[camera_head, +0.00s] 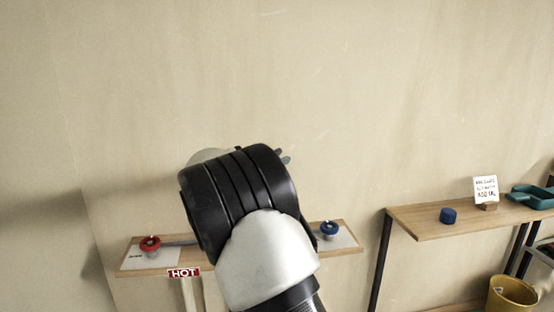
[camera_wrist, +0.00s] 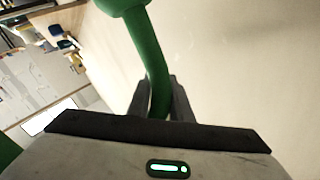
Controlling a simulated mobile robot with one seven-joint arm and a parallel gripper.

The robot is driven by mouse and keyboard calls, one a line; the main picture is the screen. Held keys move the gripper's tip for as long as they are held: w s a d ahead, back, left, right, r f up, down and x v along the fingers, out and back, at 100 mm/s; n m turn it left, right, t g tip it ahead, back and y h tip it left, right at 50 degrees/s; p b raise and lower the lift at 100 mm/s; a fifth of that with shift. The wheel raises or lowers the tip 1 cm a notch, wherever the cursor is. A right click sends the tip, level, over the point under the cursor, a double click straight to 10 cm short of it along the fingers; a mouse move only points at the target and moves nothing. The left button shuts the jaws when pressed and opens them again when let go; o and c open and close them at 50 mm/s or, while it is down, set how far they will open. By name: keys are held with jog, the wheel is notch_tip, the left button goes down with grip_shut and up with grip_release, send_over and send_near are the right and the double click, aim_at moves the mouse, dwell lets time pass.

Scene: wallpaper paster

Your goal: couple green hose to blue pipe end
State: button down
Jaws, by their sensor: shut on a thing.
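A green hose (camera_wrist: 156,70) runs between the two dark fingers of my gripper (camera_wrist: 160,100) in the wrist view. The gripper is shut on it. A wider green end (camera_wrist: 122,4) of the hose is cut off by the top edge of that view. The blue pipe end (camera_head: 329,228) stands on the right part of a small wooden shelf (camera_head: 348,241) in the head view. My arm covers the middle of that shelf, and the hose does not show there. The blue pipe end is not recognisable in the wrist view, so I cannot tell its distance from the hose.
A red pipe end (camera_head: 150,244) stands at the shelf's left, near a red HOT label (camera_head: 184,272). A second wooden shelf (camera_head: 420,226) at right holds a dark blue cylinder (camera_head: 448,215), a card (camera_head: 485,189) and a teal tray (camera_head: 532,198). A yellow bucket (camera_head: 510,295) stands below.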

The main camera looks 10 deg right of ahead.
jog(key=shift+b, duration=0.35)
jog(key=shift+a+f+b, duration=0.1)
jog(key=shift+f+b, duration=1.35)
jog(key=shift+f, duration=1.35)
jog(key=shift+f+b, duration=0.85)
jog(key=shift+f, duration=1.35)
jog(key=c, duration=1.5)
grip_release()
jog(key=v, duration=1.7)
jog(key=shift+s+f+b, duration=0.1)
jog(key=shift+s+b, duration=0.15)
jog(key=shift+b, duration=0.1)
